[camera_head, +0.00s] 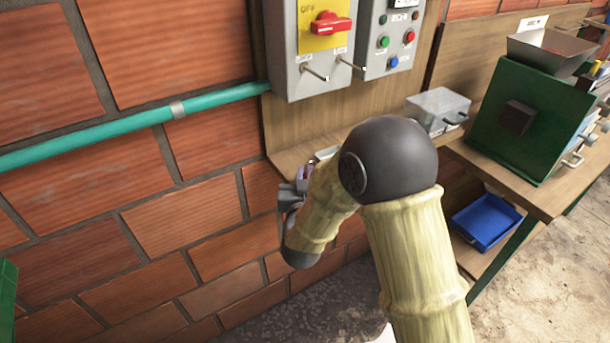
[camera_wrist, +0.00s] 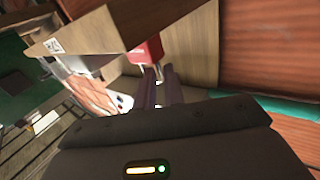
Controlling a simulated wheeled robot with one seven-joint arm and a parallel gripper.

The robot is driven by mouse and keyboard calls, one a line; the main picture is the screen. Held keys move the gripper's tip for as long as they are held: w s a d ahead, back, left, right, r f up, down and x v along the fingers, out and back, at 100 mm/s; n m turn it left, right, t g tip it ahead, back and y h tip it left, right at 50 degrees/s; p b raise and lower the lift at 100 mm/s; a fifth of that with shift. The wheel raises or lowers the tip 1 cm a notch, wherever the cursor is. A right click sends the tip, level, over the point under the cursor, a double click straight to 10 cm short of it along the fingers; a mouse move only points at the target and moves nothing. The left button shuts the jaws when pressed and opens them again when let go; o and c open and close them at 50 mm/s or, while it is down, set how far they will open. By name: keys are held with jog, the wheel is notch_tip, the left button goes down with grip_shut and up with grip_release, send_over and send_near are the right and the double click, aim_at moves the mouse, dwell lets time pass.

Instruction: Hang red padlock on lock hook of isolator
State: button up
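The isolator (camera_head: 310,66) is a grey wall box with a red handle (camera_head: 327,23) on a yellow plate, in the head view. A metal lock hook (camera_head: 315,72) sticks out near its lower edge. My gripper (camera_head: 303,175) is below the isolator at the small wooden shelf, mostly hidden behind my arm. The red padlock (camera_wrist: 148,50) shows in the wrist view just beyond my gripper's fingertips (camera_wrist: 158,72), with its metal shackle toward them. The fingers are close together with a narrow gap. Whether they grip the shackle is unclear.
A button box (camera_head: 390,40) stands right of the isolator on the wooden backboard. A teal pipe (camera_head: 130,123) runs along the brick wall to the left. A bench at right holds a metal box (camera_head: 438,107) and a green machine (camera_head: 515,120). A blue tray (camera_head: 486,222) sits lower.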

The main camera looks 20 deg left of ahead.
jog(key=shift+o, duration=1.4)
jog(key=shift+r+p, duration=0.1)
jog(key=shift+p, duration=0.2)
jog(key=b+v, duration=1.2)
jog(key=v, duration=0.5)
jog(key=shift+s+r, duration=0.25)
jog(key=shift+r, duration=0.2)
